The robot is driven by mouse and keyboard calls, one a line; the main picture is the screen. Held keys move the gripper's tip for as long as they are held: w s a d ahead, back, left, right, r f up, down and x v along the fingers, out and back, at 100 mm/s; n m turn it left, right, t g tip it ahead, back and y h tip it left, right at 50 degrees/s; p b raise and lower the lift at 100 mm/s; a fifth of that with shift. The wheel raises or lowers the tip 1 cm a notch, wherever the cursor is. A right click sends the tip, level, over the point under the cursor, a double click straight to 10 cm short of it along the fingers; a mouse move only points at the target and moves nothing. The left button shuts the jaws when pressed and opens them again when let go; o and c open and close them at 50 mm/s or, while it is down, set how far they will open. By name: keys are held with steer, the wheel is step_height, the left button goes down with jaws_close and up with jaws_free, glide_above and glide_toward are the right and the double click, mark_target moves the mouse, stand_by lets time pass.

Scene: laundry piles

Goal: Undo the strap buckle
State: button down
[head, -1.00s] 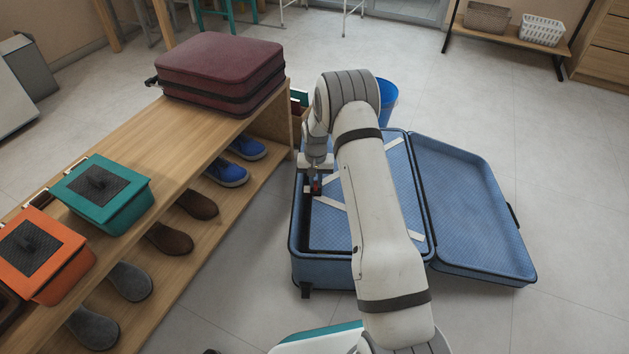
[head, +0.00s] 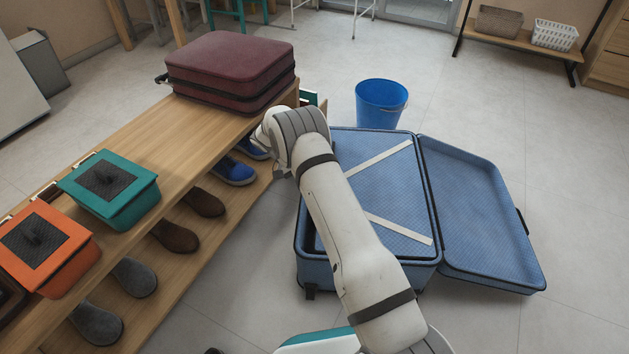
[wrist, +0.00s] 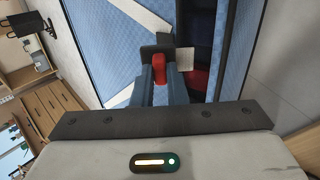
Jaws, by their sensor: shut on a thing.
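The open blue suitcase (head: 426,225) lies on the floor, with two white straps (head: 385,160) crossing its packed side at a slant. In the wrist view the straps (wrist: 146,16) converge on a dark buckle (wrist: 150,51) with a red part (wrist: 158,64). A short white strap piece (wrist: 184,60) shows on its right. My gripper (wrist: 158,72) is at the buckle, its two blue-grey fingers shut on the red part. In the head view my arm hides both the gripper and the buckle. Whether the buckle is latched I cannot tell.
A wooden bench (head: 120,136) on the left carries a maroon suitcase (head: 233,66), a teal box (head: 113,201) and an orange box (head: 45,262), with shoes underneath. A blue bucket (head: 380,105) stands behind the blue suitcase. The floor to the right is clear.

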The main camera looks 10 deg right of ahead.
steer(key=h, duration=0.1)
steer(key=a+h+b, duration=0.1)
steer(key=a+f+g+h, duration=0.1)
steer(key=shift+w+a+h+b, duration=0.1)
steer(key=shift+w+h+b, duration=0.2)
steer(key=shift+b, duration=0.1)
steer(key=shift+w+a+f+g+h, duration=0.15)
steer(key=shift+a+h, duration=0.2)
steer(key=shift+h, duration=0.4)
steer(key=shift+s+a+g+h, duration=0.15)
steer(key=shift+a+h, duration=0.15)
steer(key=shift+h, duration=0.45)
steer(key=shift+w, duration=0.1)
steer(key=c, duration=1.4)
jaws_free()
steer(key=shift+c, duration=0.2)
